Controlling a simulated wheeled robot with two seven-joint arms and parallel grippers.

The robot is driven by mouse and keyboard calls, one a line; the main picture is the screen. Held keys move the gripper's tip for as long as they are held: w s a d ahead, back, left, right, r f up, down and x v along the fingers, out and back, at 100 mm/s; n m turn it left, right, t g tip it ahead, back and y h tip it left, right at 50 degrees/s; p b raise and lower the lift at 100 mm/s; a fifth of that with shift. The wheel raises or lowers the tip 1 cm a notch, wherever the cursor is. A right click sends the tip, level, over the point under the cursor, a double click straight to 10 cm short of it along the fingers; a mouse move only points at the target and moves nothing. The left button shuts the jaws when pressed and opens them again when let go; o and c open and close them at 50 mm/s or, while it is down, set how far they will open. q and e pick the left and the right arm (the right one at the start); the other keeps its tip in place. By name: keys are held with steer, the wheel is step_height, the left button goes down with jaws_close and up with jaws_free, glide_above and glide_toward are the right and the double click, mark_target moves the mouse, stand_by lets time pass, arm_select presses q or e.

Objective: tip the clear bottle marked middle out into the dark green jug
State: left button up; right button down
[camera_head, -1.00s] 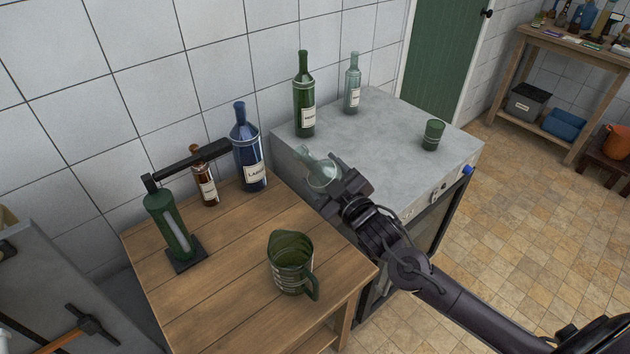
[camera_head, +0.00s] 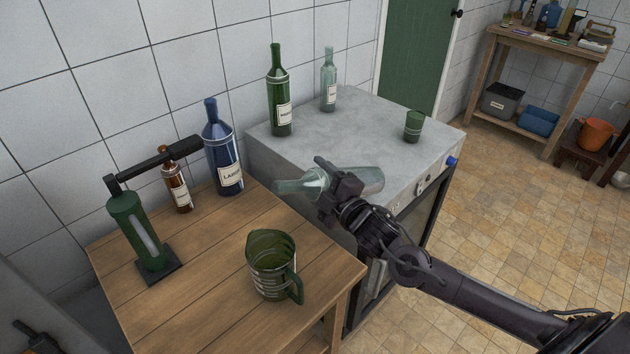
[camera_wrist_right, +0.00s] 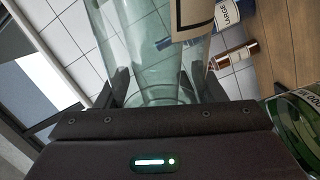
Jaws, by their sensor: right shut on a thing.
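The clear, pale glass bottle (camera_head: 369,180) is in my right gripper (camera_head: 335,183), which is shut around it. The bottle lies almost flat, its neck pointing left, above the gap between the wooden table and the grey cabinet. In the right wrist view the bottle (camera_wrist_right: 150,50) fills the jaws; part of a pale label shows, its word unreadable. The bottle's mouth is apart from the jug. No stream shows.
On the wooden table (camera_head: 205,290) stand a green lever device (camera_head: 137,235), a brown bottle (camera_head: 177,187) and a blue bottle (camera_head: 222,155). The grey cabinet (camera_head: 350,130) carries a green bottle (camera_head: 279,100), a pale bottle (camera_head: 329,85) and a green cup (camera_head: 413,126).

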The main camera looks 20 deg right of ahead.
steer(key=shift+d+f+n+b, duration=0.15)
steer(key=shift+f+n+b, duration=0.7)
steer(key=shift+f+b, duration=0.35)
steer(key=shift+d+f+n+b, duration=0.15)
steer(key=shift+f+n+b, duration=0.7)
steer(key=shift+f+b, duration=0.3)
steer(key=shift+f, duration=0.15)
steer(key=shift+a+f+n+b, duration=0.1)
steer(key=shift+f+n+b, duration=0.6)
steer(key=shift+n, duration=0.1)
steer(key=shift+r, duration=0.1)
steer(key=shift+a+r+n, duration=0.15)
steer(key=shift+r+n, duration=0.3)
steer(key=shift+n, duration=0.15)
